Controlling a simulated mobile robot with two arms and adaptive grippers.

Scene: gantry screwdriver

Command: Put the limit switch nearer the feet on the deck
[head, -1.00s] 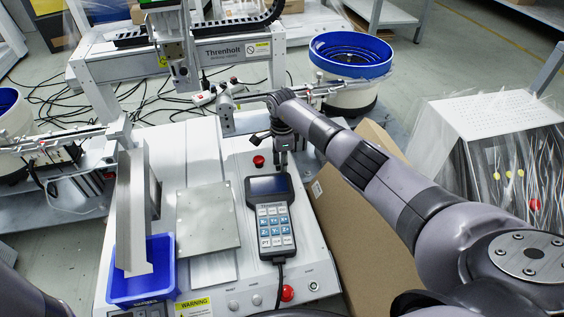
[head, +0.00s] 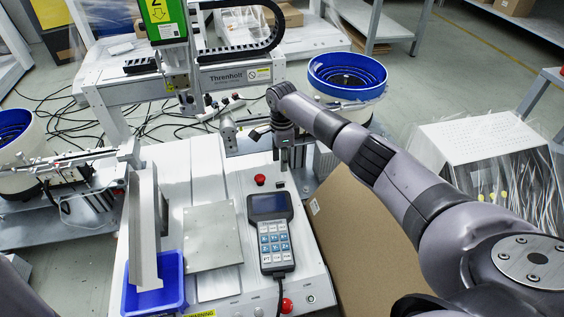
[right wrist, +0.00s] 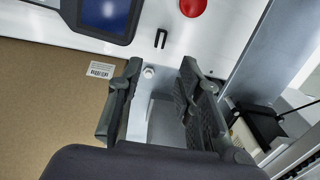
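I cannot make out a limit switch for certain. A dark boxy part with a pale side (right wrist: 258,128) sits right of my gripper in the right wrist view and may be one. The white deck (head: 203,165) of the gantry machine lies in the middle of the head view. My right gripper (head: 285,163) hangs over its right edge, beyond the pendant. In the right wrist view the right gripper (right wrist: 158,108) has its fingers apart, with a pale machine part and a small white knob seen between them. My left gripper is out of view.
The pendant (head: 271,236), a red button (head: 260,180), a grey plate (head: 213,235) and a blue bin (head: 170,290) are on the deck. A cardboard box (head: 355,225) stands to the right. A blue bowl feeder (head: 347,76) and cables lie beyond.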

